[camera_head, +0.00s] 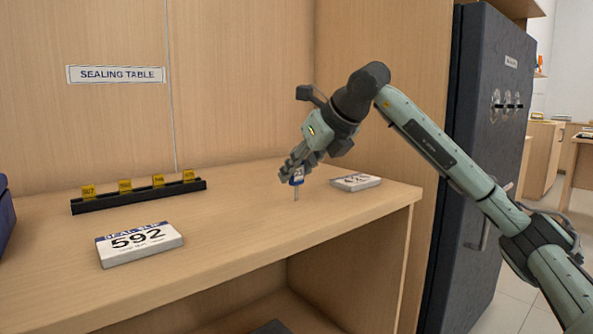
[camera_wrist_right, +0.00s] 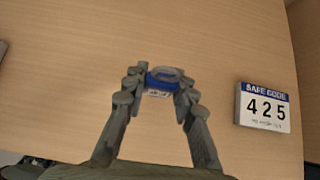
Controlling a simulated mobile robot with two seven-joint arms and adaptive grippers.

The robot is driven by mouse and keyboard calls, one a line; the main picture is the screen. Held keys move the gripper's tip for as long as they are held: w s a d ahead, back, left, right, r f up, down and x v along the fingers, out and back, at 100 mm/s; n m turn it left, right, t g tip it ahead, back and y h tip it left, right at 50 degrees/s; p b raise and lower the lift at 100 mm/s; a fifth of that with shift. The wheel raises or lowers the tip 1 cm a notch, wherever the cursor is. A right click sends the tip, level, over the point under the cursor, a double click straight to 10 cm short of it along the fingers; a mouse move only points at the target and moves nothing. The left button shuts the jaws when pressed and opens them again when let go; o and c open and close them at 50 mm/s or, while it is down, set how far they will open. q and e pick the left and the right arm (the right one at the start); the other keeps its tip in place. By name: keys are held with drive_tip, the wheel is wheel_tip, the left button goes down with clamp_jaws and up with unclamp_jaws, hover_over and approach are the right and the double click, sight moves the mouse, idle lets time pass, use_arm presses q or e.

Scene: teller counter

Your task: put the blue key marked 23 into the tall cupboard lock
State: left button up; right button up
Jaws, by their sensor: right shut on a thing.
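A blue-headed key (camera_head: 297,180) is held by my right gripper (camera_head: 290,173), its metal shaft pointing down just over the table top. In the right wrist view the key's blue head (camera_wrist_right: 163,79) sits between the two fingertips (camera_wrist_right: 160,90); its number is too small to read. A tall dark cupboard (camera_head: 490,130) stands at the right, with several round fittings (camera_head: 507,106) on its front and a handle lower down. I cannot tell which fitting is a lock. My left gripper is not in view.
A "safe code 425" block (camera_wrist_right: 264,107) lies right of the gripper. A wooden panel edge separates table and cupboard.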

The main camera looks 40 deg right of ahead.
sight(297, 147)
drive_tip(key=shift+r+p, duration=1.85)
drive_tip(key=shift+r, duration=0.35)
drive_tip(key=shift+f, duration=0.1)
